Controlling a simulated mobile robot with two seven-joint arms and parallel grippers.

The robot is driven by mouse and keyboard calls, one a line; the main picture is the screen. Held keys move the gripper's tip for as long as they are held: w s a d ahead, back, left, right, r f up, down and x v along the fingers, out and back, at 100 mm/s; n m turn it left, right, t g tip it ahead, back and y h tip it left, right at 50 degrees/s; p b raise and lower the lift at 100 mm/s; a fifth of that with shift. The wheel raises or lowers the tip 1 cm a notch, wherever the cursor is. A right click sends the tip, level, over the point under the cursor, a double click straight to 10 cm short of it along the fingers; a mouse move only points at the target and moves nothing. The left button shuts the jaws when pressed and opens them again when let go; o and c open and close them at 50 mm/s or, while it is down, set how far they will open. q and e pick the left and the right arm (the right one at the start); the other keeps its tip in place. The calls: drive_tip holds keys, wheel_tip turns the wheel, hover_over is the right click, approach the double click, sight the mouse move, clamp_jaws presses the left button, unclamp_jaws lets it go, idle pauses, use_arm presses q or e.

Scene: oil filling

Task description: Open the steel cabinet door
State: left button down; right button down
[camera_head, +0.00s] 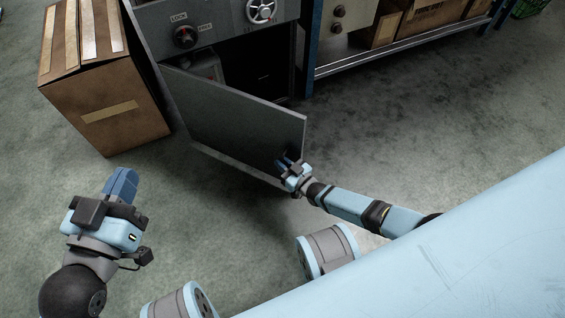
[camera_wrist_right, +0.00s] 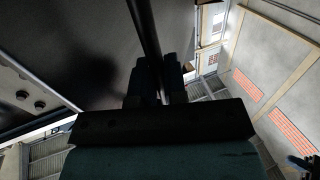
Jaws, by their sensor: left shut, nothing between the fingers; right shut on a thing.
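The steel cabinet (camera_head: 230,22) stands at the top of the head view, with a lock knob and a handwheel on its upper panel. Its lower door (camera_head: 235,118) is swung partly open toward me, showing a dark interior. My right gripper (camera_head: 287,163) is at the door's free edge. In the right wrist view my right gripper (camera_wrist_right: 160,75) is shut around a dark bar, which looks like the door's handle or edge; I cannot tell which. My left gripper (camera_head: 122,182) is shut and empty above the floor at the left, apart from the door.
A taped cardboard box (camera_head: 105,90) stands left of the cabinet, close to it. A blue-framed shelf (camera_head: 400,52) with cardboard boxes is at the upper right. A green crate (camera_head: 528,8) is at the top right corner. The floor in front of the shelf is clear.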

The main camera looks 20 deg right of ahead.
use_arm(q)
drive_tip(key=shift+d+r, duration=0.1)
use_arm(e)
drive_tip(key=c, duration=1.2)
unclamp_jaws()
